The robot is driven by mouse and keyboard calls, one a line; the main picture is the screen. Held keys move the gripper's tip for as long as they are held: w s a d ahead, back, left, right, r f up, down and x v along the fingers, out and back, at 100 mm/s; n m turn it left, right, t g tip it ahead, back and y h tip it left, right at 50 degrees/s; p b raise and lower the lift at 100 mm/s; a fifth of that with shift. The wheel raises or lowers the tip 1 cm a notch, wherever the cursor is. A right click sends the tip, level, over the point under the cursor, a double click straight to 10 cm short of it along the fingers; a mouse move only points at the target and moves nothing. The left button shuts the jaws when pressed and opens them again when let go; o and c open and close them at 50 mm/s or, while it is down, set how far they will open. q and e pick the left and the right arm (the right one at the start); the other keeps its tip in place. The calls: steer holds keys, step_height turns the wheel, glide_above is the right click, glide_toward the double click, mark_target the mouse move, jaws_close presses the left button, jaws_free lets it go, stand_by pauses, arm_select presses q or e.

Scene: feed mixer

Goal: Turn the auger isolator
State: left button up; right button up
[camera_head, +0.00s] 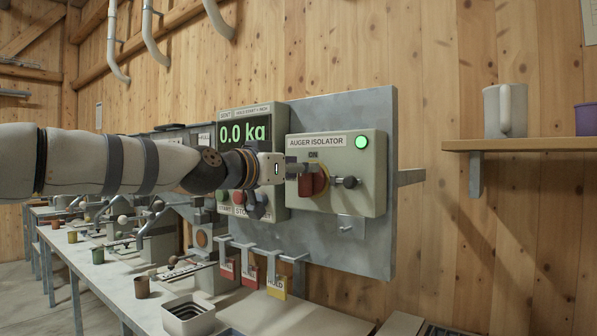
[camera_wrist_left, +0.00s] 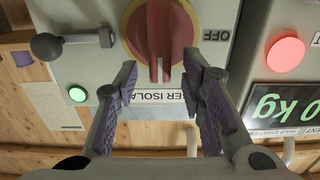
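The auger isolator is a pale grey box (camera_head: 335,198) with a red rotary handle (camera_head: 307,187) on its front. In the left wrist view the handle (camera_wrist_left: 160,38) sits on a yellow round plate, its pale line pointing toward the label side. In the head view ON is above the handle; OFF shows beside it in the wrist view. A green lamp (camera_head: 361,142) glows on the box. My left gripper (camera_head: 300,172) is at the handle. In the wrist view its fingers (camera_wrist_left: 160,72) are spread, with the handle's end between the tips and gaps on both sides. My right gripper is not in view.
A black ball-ended bolt (camera_head: 347,182) sticks out beside the handle. A scale display (camera_head: 244,131) reading 0.0 kg is behind my left wrist. Tags hang on hooks below the grey panel (camera_head: 360,250). A shelf (camera_head: 530,144) with a mug is at right.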

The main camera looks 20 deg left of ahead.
arm_select(q)
steer(key=shift+r, duration=0.1)
jaws_close()
steer(key=shift+n, duration=0.3)
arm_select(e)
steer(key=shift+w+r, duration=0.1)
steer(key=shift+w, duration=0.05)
arm_select(q)
steer(key=f+n, duration=0.1)
steer(key=n, duration=0.4)
steer(key=a+f+n+p, duration=0.1)
steer(key=n, duration=0.5)
steer(key=w+a+n, duration=0.1)
steer(key=n, duration=0.5)
steer(key=shift+a+f+p, duration=0.25)
steer(key=shift+f+p, duration=0.15)
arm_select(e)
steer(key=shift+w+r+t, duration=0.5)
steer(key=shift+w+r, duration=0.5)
arm_select(q)
steer(key=shift+f+n, duration=0.1)
steer(key=shift+n, duration=0.2)
jaws_free()
